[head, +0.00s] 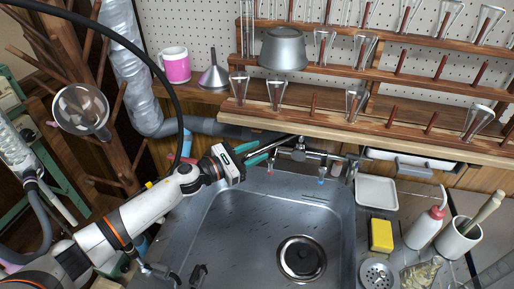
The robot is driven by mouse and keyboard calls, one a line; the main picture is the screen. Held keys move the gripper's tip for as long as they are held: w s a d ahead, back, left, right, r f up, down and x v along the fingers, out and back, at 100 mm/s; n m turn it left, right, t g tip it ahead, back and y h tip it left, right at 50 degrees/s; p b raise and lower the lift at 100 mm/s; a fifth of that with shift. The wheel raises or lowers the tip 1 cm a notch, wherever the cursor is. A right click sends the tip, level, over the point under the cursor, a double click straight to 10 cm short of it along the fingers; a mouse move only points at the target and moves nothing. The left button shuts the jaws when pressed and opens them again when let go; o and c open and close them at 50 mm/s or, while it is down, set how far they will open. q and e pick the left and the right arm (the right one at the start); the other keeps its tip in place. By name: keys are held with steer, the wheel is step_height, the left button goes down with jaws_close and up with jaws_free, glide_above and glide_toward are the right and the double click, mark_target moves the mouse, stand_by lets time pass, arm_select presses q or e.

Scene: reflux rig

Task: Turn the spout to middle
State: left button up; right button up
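The metal spout (283,144) runs from the tap body at the back rim of the sink (235,215) toward the left, slanting down in the picture. My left gripper (265,150) comes in from the left. Its two teal fingers are apart, one on each side of the spout's outer part. I cannot see whether they touch it. The tap (300,154) has small red and blue marked handles to either side of its middle. The spout's far end is partly hidden by the gripper. My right gripper is not in view.
A wooden rack with glass flasks and a grey pot (283,50) stands behind the sink. A pink mug (174,66) and a funnel (214,76) are at back left. A yellow sponge (381,235), wash bottle (425,228) and white tray (377,191) are at right. The basin is empty.

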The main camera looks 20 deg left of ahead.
arm_select(q)
steer(key=shift+w+d, duration=0.35)
steer(key=shift+w, duration=0.05)
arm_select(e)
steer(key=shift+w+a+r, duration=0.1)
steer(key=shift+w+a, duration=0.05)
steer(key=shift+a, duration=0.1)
arm_select(q)
jaws_close()
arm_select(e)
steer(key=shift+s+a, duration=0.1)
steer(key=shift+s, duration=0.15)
